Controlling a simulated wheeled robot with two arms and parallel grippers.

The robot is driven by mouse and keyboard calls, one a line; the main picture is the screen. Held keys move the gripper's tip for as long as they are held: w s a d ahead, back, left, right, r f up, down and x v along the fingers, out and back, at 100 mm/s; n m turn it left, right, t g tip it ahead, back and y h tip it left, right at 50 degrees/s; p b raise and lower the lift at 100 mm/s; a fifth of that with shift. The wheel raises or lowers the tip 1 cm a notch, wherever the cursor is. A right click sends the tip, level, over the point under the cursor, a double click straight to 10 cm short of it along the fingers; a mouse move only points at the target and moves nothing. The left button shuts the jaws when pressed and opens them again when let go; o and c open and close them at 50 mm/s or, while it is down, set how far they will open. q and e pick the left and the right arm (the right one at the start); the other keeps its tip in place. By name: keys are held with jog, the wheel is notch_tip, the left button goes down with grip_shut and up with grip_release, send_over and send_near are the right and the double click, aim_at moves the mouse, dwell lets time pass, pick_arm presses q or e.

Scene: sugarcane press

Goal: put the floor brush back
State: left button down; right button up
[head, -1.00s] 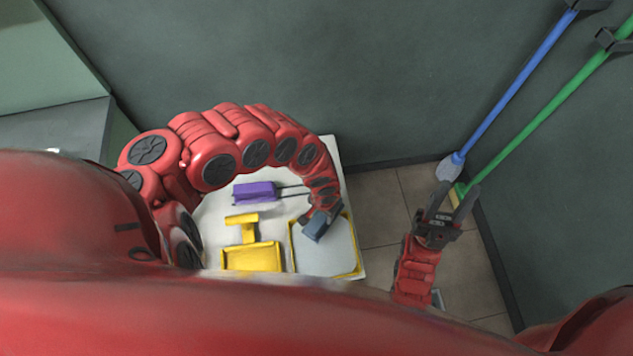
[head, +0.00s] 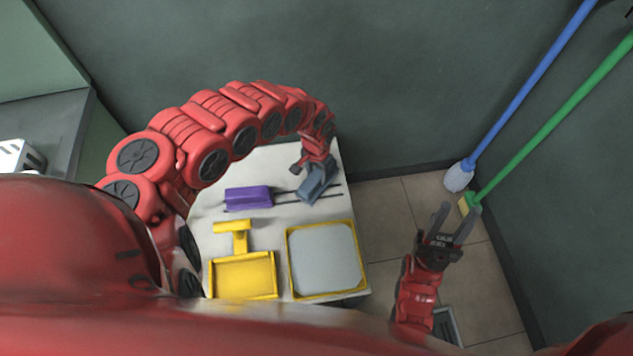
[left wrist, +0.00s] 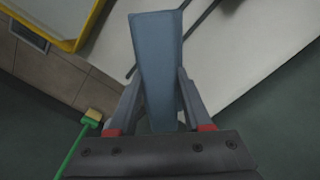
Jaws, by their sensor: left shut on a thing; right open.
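A green-handled floor brush (head: 545,131) with a yellow brush head leans in the wall corner, its head on the floor; it also shows in the left wrist view (left wrist: 74,146). My left gripper (head: 312,178) is shut on a blue-grey block (head: 318,187), held over the white table near the thin dark rods of a purple block. In the left wrist view the blue-grey block (left wrist: 158,65) is between both fingers. My right gripper (head: 455,225) is open and empty, its fingers pointing up toward the brush head. Whether it touches the brush cannot be told.
A blue-handled mop (head: 530,83) leans beside the brush. The white table (head: 203,215) holds the purple block (head: 248,198), a yellow pan-like piece (head: 243,275) and a yellow-rimmed grey tray (head: 322,258). Walls close in behind and right; tiled floor (head: 385,215) is bare between table and corner.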

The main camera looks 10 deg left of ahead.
aim_at(316, 175)
pick_arm(q)
notch_tip(316, 175, down, 3)
jog(key=shift+s+f+b, duration=0.1)
jog(key=shift+f+b, duration=0.1)
jog(key=shift+b, duration=0.3)
jog(key=shift+a, duration=0.1)
jog(key=shift+f, duration=0.25)
jog(key=shift+c, duration=1.7)
grip_release()
jog(key=shift+r, duration=0.35)
notch_tip(316, 175, up, 12)
jog(key=p, duration=0.5)
